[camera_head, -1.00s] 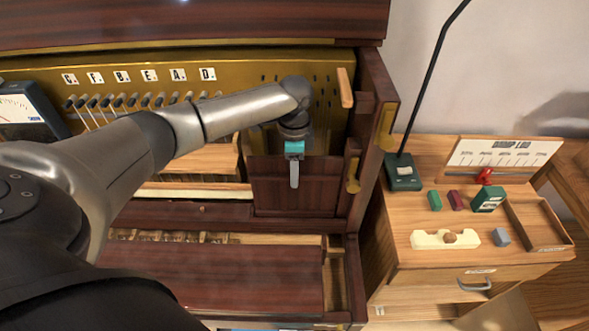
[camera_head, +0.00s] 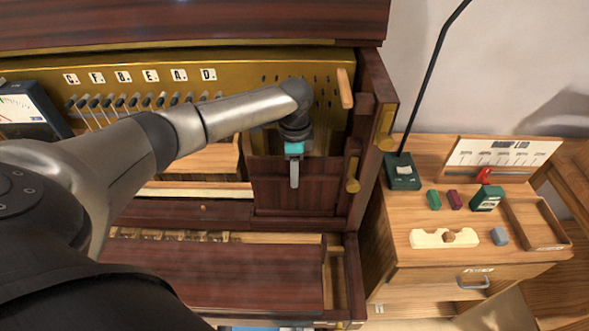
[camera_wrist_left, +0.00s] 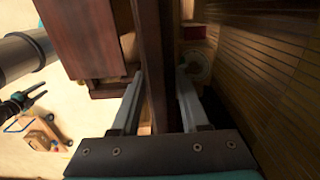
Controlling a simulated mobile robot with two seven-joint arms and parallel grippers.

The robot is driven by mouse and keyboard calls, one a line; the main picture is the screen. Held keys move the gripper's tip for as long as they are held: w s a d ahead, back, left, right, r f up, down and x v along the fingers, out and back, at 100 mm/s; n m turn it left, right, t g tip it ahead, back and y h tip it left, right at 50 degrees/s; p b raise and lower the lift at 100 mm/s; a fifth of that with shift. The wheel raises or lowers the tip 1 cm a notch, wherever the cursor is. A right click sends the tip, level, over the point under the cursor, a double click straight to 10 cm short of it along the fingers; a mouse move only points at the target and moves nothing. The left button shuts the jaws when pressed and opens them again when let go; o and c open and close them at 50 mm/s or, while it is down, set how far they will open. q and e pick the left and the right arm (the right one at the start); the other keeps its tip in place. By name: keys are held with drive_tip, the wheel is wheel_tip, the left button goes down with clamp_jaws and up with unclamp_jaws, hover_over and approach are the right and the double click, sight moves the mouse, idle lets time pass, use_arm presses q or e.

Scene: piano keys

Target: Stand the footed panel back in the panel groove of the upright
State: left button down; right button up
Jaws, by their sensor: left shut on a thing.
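The footed panel (camera_head: 270,196) is a dark red-brown board standing about upright in the right part of the upright piano's front (camera_head: 366,200). My left gripper (camera_head: 294,182) reaches down over its top edge and is shut on it. In the left wrist view the panel (camera_wrist_left: 156,65) runs as a dark strip between the two fingers (camera_wrist_left: 158,105). The panel's foot and the groove cannot be made out, so I cannot tell whether it is seated. A dark shape with teal marks (camera_wrist_left: 22,103) at the left wrist view's edge may be my right gripper; its jaws are unclear.
The piano's dark side wall (camera_head: 378,120) stands close right of the panel. A gold plate with tuning pins (camera_head: 240,75) lies behind. The dark lid (camera_head: 210,278) is in front. A side cabinet (camera_head: 410,265) at the right carries a lamp base (camera_head: 402,172) and small blocks.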

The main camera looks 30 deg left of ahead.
use_arm(q)
drive_tip(key=shift+p, duration=0.45)
idle(0.3)
drive_tip(key=shift+c, duration=1.7)
unclamp_jaws()
wheel_tip(320, 180, up, 15)
drive_tip(key=p, duration=0.1)
drive_tip(key=shift+r, duration=0.15)
